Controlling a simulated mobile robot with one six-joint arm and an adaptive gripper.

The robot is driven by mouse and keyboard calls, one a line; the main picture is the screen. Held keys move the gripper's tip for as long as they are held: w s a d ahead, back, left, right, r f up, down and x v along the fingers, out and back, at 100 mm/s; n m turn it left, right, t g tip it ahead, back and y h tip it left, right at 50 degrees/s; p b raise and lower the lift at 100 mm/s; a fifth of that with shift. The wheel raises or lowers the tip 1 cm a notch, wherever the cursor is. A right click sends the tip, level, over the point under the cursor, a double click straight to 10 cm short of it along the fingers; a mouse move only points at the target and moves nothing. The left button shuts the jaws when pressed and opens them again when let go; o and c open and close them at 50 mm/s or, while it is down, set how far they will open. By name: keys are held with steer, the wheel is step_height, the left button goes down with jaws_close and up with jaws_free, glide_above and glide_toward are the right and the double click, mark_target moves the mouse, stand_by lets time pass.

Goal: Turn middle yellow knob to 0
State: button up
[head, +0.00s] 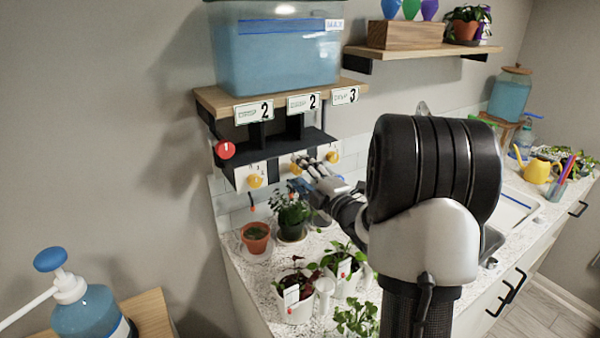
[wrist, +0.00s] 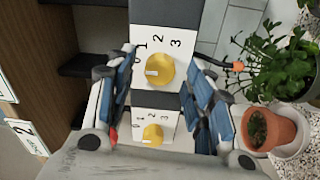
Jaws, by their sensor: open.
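The middle yellow knob (wrist: 160,70) sits on a white plate with a 0 to 3 scale, in the upper middle of the wrist view. Its pale mark faces left, near the 0 side; the exact setting is hard to tell. In the head view this knob (head: 296,168) is partly hidden by my gripper. My gripper (head: 302,163) is open, its blue-padded fingers on either side of the middle knob in the wrist view (wrist: 152,76). I cannot tell whether they touch it. The left yellow knob (head: 255,181) and right yellow knob (head: 333,157) stand apart from the fingers.
A wooden shelf (head: 215,98) holds a blue water tank (head: 275,55) above the knobs, with number cards reading 2, 2 and 3. A red round knob (head: 225,150) sits at its left. Potted plants, including a terracotta pot (head: 255,238), stand on the counter below.

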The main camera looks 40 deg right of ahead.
steer(key=s, duration=1.1)
steer(key=shift+a+f, duration=0.2)
steer(key=shift+a, duration=0.05)
steer(key=shift+w, duration=0.15)
